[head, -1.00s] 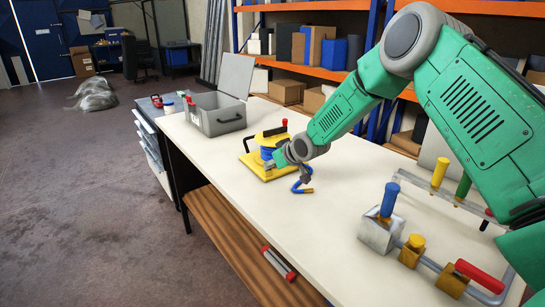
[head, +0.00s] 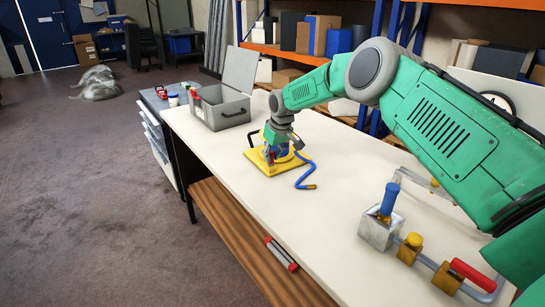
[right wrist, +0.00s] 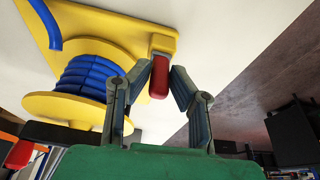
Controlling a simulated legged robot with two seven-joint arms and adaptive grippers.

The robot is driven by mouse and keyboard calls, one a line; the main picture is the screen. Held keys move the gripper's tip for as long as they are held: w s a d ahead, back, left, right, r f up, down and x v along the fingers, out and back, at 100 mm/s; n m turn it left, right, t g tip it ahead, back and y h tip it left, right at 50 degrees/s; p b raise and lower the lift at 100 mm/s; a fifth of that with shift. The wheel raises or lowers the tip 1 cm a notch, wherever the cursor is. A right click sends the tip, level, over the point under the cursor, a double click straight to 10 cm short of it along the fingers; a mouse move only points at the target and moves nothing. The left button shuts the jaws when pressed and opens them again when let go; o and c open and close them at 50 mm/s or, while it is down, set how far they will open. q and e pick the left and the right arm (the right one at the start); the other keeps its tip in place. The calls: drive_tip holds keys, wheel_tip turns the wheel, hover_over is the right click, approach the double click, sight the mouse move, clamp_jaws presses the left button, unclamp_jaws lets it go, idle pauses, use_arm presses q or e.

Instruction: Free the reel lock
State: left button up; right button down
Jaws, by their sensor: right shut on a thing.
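The yellow hose reel (head: 262,168) with blue hose sits on the white table; its loose hose end (head: 304,181) lies to the right on the tabletop. In the right wrist view the reel (right wrist: 95,105) shows a yellow base with a red lock piece (right wrist: 159,84) at its edge. My right gripper (head: 270,156) reaches down over the front of the reel. Its two fingers are closed on the red lock, one on each side. In the head view the lock is mostly hidden by the gripper. My left gripper is in neither view.
A grey open-lidded box (head: 222,113) stands behind the reel. A pipe fixture with a blue-handled valve (head: 388,201) and a red lever (head: 472,275) is at the front right. The table (head: 325,225) is bare between them.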

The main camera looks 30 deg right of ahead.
drive_tip(key=shift+s+a+f, duration=0.15)
drive_tip(key=shift+s+f, duration=0.1)
drive_tip(key=shift+f, duration=0.3)
drive_tip(key=c, duration=1.5)
unclamp_jaws()
drive_tip(key=shift+w, duration=0.3)
drive_tip(key=shift+s+r, duration=0.15)
drive_tip(key=shift+r, duration=0.5)
drive_tip(key=shift+d+v, duration=0.2)
drive_tip(key=shift+v, duration=5)
